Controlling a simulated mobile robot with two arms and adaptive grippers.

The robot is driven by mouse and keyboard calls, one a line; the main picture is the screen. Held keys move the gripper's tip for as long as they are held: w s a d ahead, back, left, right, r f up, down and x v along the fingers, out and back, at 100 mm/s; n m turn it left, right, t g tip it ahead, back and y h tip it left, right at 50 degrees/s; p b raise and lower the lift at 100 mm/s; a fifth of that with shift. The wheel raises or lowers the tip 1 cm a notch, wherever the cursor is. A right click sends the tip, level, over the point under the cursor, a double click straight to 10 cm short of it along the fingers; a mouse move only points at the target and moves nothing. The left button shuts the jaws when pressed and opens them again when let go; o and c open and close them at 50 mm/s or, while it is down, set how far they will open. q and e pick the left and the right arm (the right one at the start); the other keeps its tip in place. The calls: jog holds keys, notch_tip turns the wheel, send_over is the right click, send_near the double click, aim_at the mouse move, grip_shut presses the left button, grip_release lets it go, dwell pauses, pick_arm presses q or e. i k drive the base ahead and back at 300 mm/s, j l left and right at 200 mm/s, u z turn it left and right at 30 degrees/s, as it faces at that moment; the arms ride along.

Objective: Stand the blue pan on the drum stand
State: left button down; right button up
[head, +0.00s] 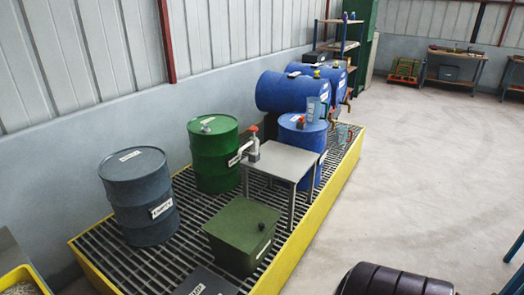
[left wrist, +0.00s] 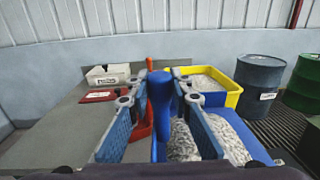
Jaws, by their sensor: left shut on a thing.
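In the left wrist view my left gripper (left wrist: 160,82) is shut on an upright blue handle (left wrist: 160,105). The handle appears to belong to the blue pan (left wrist: 252,136), whose body shows low at the right with pale granules in view beside and behind the fingers. How the handle joins the body is hidden. In the head view two blue drums (head: 282,92) lie on their sides with taps at the front; the drum stand under them is mostly hidden. The pan and both my grippers are outside the head view.
A yellow bin (left wrist: 233,97) of granules, a white box (left wrist: 108,75) and a red item (left wrist: 98,96) are near the pan. A yellow-edged grating (head: 327,206) carries a grey drum (head: 140,205), a green drum (head: 213,165), a green box (head: 241,240) and a grey table (head: 290,160).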

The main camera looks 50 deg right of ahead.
aim_at(289, 158)
jog(key=l+z, duration=0.3)
jog(key=i+l+z, duration=0.15)
jog(key=l+z, duration=0.15)
jog(key=i+l+z, duration=0.1)
jog(key=l, duration=0.3)
jog(key=i+l, duration=0.2)
jog(key=l, duration=0.25)
jog(key=i+l+z, duration=0.15)
jog(key=l, duration=0.25)
jog(key=i+l+z, duration=0.1)
jog(key=l, duration=0.3)
jog(key=i+l, duration=0.4)
jog(key=l, duration=0.2)
jog(key=i+l, duration=0.15)
jog(key=l, duration=0.2)
jog(key=i+l, duration=0.15)
jog(key=l, duration=0.2)
jog(key=i+l, duration=0.15)
jog(key=l, duration=0.2)
jog(key=z, duration=0.05)
